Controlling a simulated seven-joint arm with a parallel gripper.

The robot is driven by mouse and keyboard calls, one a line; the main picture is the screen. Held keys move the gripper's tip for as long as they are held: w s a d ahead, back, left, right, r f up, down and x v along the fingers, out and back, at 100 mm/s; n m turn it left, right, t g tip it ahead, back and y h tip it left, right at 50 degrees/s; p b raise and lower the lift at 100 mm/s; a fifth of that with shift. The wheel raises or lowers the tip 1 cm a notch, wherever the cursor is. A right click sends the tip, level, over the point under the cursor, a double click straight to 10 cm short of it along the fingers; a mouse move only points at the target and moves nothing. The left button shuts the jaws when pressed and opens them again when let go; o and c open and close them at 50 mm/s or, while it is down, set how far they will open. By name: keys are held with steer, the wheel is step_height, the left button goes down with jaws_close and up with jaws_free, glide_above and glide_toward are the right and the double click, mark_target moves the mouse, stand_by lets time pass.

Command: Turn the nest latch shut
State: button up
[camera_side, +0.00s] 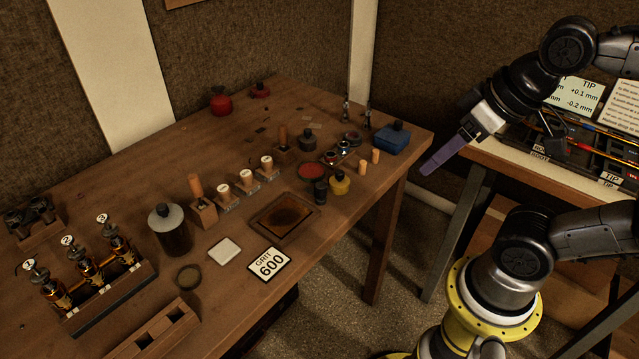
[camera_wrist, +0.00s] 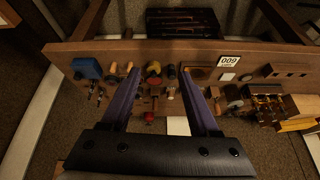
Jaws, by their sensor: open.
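My gripper (camera_side: 430,168) hangs in the air off the right end of the wooden workbench (camera_side: 345,235), above the gap beside a second table. In the wrist view its two purple fingers are spread wide with nothing between them (camera_wrist: 160,75). The bench and its small items lie well beyond the fingertips. I cannot pick out the nest latch for certain in either view. Small dark and shiny metal parts (camera_side: 344,148) stand near the right end of the bench, too small to tell apart.
A blue box (camera_side: 392,138) stands at the bench's right corner. The second table (camera_side: 540,165) holds a rack.

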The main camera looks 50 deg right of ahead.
steer(key=w+r+m+g, duration=0.1)
steer(key=w+r, duration=0.3)
steer(key=w, duration=0.2)
steer(key=m+g, duration=0.1)
steer(key=g, duration=0.3)
glide_above(321, 185)
step_height(321, 185, down, 6)
step_height(321, 185, down, 13)
steer(key=shift+r, duration=0.15)
jaws_close()
